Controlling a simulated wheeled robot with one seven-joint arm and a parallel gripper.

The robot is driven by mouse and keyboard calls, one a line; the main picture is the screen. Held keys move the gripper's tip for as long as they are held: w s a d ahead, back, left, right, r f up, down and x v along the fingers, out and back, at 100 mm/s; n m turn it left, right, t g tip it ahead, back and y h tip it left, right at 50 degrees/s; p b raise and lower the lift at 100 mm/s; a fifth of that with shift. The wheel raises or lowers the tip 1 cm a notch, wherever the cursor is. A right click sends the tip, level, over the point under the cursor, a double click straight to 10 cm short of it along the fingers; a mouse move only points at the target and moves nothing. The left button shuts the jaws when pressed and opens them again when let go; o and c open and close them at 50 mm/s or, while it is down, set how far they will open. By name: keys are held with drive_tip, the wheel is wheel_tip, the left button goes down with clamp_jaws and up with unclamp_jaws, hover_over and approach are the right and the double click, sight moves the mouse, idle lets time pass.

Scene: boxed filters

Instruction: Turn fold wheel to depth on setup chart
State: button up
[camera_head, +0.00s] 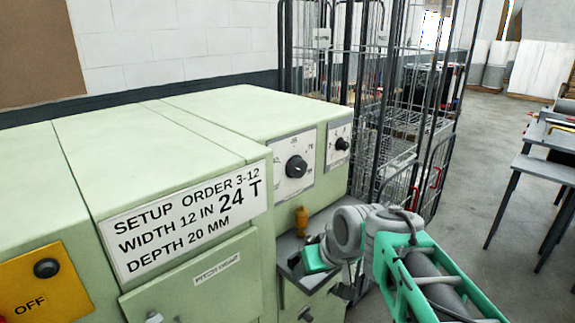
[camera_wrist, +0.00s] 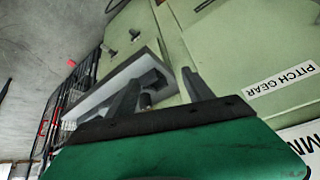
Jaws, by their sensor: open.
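The setup chart (camera_head: 185,220) on the pale green machine reads "SETUP ORDER 3-12, WIDTH 12 IN 24 T, DEPTH 20 MM". A black knob on a white scale plate (camera_head: 296,166) is on the machine's front, and a smaller black knob (camera_head: 342,144) is on a plate to its right. I cannot tell which control is the fold wheel; the scale marks are too small to read surely. My gripper (camera_wrist: 160,92) is open and empty before the grey ledge (camera_wrist: 112,90), with a small dark part (camera_wrist: 146,100) showing between its fingers. In the head view its fingertips are hidden.
An orange-yellow handle (camera_head: 301,217) stands above the ledge. The "PITCH GEAR" label (camera_wrist: 281,87) is on a green panel. An OFF switch plate (camera_head: 42,285) is at the left. Wire cages (camera_head: 400,120) stand behind the machine; tables (camera_head: 545,170) are at right, with open floor between.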

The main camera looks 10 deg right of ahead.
drive_tip(key=o, duration=0.3)
drive_tip(key=w+d+r+n+t+y+p, duration=0.1)
drive_tip(key=w+d+r+n+t+y, duration=0.1)
drive_tip(key=w+r, duration=0.7)
drive_tip(key=w+t+y, duration=0.1)
drive_tip(key=w, duration=0.4)
drive_tip(key=shift+w+d, duration=0.25)
drive_tip(key=shift+d, duration=0.15)
drive_tip(key=n+t+y+p, duration=0.2)
drive_tip(key=n+y, duration=0.1)
approach(301, 170)
drive_tip(key=w, duration=0.1)
drive_tip(key=p+x, duration=0.1)
drive_tip(key=x, duration=0.7)
drive_tip(key=shift+w+a+f, duration=0.1)
drive_tip(key=shift+a+f, duration=0.2)
drive_tip(key=shift+a, duration=0.05)
drive_tip(key=shift+c, duration=0.6)
drive_tip(key=c, duration=1.3)
drive_tip(key=shift+f+b, duration=0.1)
drive_tip(key=shift+b, duration=0.4)
